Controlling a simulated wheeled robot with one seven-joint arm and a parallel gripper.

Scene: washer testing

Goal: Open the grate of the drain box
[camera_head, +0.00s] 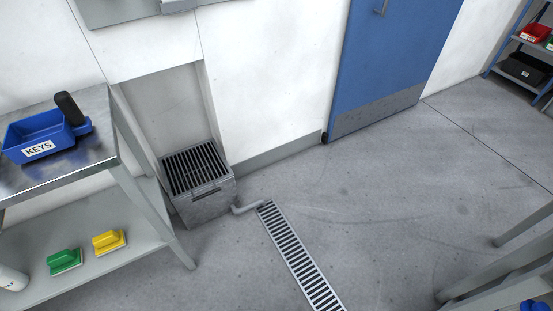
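The drain box (207,209) is a grey metal box on the floor, set partly into a recess in the white wall. Its grate (195,168) is dark and slatted and lies flat over the top, closed. A dark slot or handle (205,192) shows near the grate's front edge. A short pipe (248,206) runs from the box's right side to a floor drain channel (299,259). My gripper is not in this view.
A blue door (385,60) is at the back. Floor in the middle is clear.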

